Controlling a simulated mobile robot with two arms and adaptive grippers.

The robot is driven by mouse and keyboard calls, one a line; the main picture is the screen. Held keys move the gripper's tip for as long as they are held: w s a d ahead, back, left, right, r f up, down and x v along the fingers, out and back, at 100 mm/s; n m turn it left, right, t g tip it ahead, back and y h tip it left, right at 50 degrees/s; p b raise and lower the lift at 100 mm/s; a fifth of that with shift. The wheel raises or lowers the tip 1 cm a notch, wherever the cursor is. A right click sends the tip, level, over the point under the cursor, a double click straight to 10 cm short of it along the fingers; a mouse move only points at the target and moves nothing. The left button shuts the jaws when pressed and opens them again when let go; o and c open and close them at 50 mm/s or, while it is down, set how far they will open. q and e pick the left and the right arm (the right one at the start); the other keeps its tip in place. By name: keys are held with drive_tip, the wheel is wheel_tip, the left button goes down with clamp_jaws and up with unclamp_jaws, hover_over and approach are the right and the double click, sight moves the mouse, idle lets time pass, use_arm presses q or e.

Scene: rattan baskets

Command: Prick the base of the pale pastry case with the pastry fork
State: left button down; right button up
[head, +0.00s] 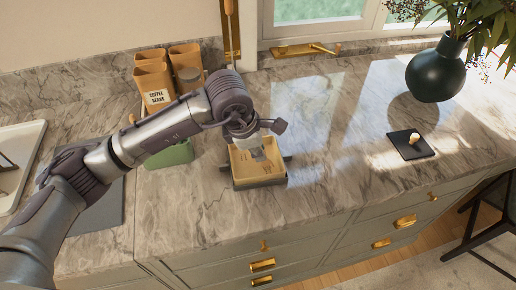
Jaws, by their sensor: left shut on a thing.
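The pale pastry case (270,172) looks like a square yellow-tan shape on a dark low tray (262,184) near the counter's front edge. My left gripper (258,150) is over the back part of the case, pointing down. It is shut on a thin item that I take for the pastry fork, but the item is too small and too covered by the gripper to make out clearly. I cannot tell whether its tip touches the case. Small dark marks show on the case's surface. My right gripper is out of view.
A green container (168,155) stands left of the case, partly behind my arm. Tan canisters (153,85) stand at the back. A dark square (411,145) with a small knob lies at right, near a dark vase (436,72). The counter between is clear.

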use_arm(q)
drive_tip(key=shift+s+f, duration=0.1)
drive_tip(key=shift+f, duration=0.15)
idle(1.2)
wheel_tip(320, 180, up, 2)
drive_tip(key=shift+r+p, duration=0.95)
drive_tip(key=shift+r, duration=1.75)
